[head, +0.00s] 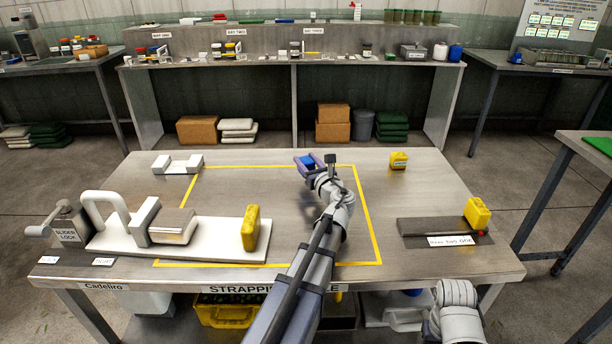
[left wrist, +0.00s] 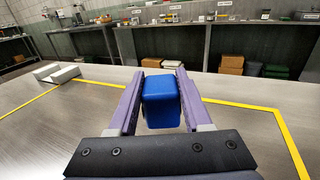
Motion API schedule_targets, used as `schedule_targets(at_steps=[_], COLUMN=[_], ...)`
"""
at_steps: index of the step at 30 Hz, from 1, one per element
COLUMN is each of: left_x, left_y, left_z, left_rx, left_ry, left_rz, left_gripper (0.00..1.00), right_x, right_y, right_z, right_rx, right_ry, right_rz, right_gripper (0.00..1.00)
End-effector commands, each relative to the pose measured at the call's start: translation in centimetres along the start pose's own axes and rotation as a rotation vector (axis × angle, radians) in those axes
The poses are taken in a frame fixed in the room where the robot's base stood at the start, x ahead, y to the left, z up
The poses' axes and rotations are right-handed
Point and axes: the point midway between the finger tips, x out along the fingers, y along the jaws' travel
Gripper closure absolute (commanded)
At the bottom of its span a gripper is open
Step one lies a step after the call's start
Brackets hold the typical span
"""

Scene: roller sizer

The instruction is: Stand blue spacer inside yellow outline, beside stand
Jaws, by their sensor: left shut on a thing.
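The blue spacer (left wrist: 160,101) is a rounded block held between the two purple fingers of my left gripper (left wrist: 158,98). In the head view the spacer (head: 309,160) shows small between the fingers of my left gripper (head: 307,164), near the far edge of the yellow outline (head: 372,225). I cannot tell whether its base touches the table. A white stand-like piece with two raised ends (head: 178,164) sits at the outline's far left corner. It also shows at left in the left wrist view (left wrist: 56,73). My right gripper is out of view.
A small yellow block (head: 398,160) and a dark labelled tray (head: 425,228) with another yellow block (head: 477,212) are at right. The outline's middle is clear.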

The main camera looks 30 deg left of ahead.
Motion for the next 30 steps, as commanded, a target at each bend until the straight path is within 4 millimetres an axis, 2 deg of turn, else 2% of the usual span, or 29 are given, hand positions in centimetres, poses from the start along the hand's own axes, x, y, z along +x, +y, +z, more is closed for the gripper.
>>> schedule_targets(at_steps=[9,23,24,30], left_x=[0.0,0.0,0.0,0.0], left_y=[0.0,0.0,0.0,0.0], left_z=[-3.7,-4.1,-3.9,-3.9], left_rx=[0.0,0.0,0.0,0.0], left_ry=[0.0,0.0,0.0,0.0], left_rz=[0.0,0.0,0.0,0.0], left_gripper=[1.0,1.0,0.46,0.24], right_x=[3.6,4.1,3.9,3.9], right_y=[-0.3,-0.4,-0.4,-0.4], right_z=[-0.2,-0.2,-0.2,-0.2], right_rx=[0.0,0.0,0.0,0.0], right_ry=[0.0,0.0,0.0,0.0], right_rz=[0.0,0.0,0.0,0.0], right_gripper=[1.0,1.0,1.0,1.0])
